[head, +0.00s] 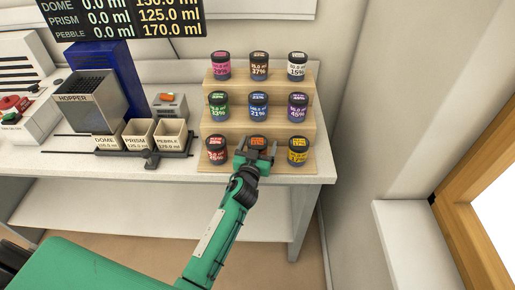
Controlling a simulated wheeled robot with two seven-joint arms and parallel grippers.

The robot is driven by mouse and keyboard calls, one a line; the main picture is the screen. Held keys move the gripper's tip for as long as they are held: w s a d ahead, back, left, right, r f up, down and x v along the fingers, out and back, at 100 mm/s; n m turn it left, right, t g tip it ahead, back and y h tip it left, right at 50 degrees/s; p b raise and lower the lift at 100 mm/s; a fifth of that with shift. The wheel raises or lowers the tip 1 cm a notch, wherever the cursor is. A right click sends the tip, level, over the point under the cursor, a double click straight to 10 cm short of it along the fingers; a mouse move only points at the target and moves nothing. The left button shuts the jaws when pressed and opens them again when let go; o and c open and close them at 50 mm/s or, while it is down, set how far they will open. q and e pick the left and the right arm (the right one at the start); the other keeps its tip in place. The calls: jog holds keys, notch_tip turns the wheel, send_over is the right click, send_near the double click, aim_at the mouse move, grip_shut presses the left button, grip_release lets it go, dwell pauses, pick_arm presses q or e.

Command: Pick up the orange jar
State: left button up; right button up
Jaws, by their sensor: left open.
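The orange jar (258,142) stands in the middle of the bottom row of the stepped wooden rack (237,126), between a red jar (216,151) and a yellow jar (298,151). It has a dark lid and an orange label, and its lower part is hidden by my gripper. My left gripper (256,154) is open in front of the orange jar, with one finger toward each side of it. I cannot tell whether the fingers touch it. My right gripper is out of view.
Several more jars stand on the upper steps, including a blue jar (258,105) directly behind. Left of the rack are three labelled cups (138,134) in a dark holder and a hopper (91,101). The table's front edge (290,180) lies below the rack.

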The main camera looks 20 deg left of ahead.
pick_arm(q)
jog(key=shift+w, duration=0.25)
jog(key=c, duration=1.2)
jog(key=shift+o, duration=0.2)
jog(key=shift+r, duration=0.1)
